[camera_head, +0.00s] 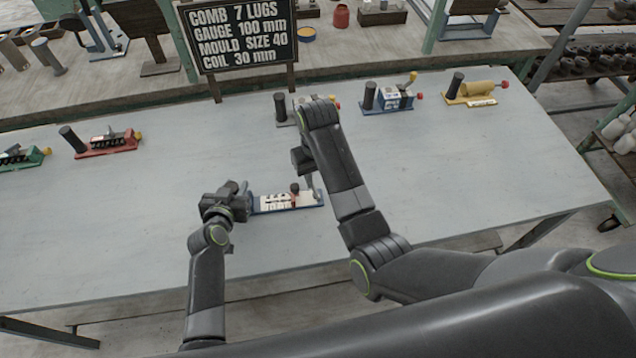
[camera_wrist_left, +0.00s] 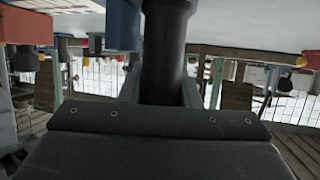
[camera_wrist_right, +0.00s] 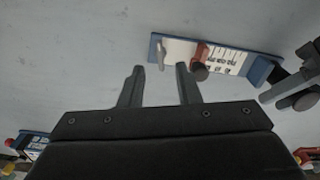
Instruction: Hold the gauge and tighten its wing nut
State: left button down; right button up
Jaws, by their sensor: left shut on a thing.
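A gauge with a blue base (camera_head: 290,206) and white scale lies on the grey table. It carries a red slider (camera_wrist_right: 203,54) with a dark knob. A grey wing nut (camera_wrist_right: 162,52) stands at the gauge's end in the right wrist view. My left gripper (camera_head: 240,199) is shut on the gauge's black handle (camera_wrist_left: 165,50), which fills the space between its fingers in the left wrist view. My right gripper (camera_wrist_right: 159,68) is open, its fingers pointing toward the wing nut end. Nothing shows between the fingers, and the remaining distance is hard to tell.
A red gauge (camera_head: 105,146) and green gauge (camera_head: 22,158) stand at left. Another blue gauge (camera_head: 394,100) and a yellow gauge (camera_head: 466,98) stand at the back right. A black sign (camera_head: 240,38) rises behind the table. The table's front and right are clear.

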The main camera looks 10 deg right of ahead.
pick_arm(q)
jog(key=shift+s+f, duration=0.15)
jog(key=shift+f, duration=0.05)
pick_arm(e)
jog(key=shift+r, duration=0.3)
pick_arm(q)
jog(key=c, duration=1)
grip_release()
jog(key=shift+r, duration=0.1)
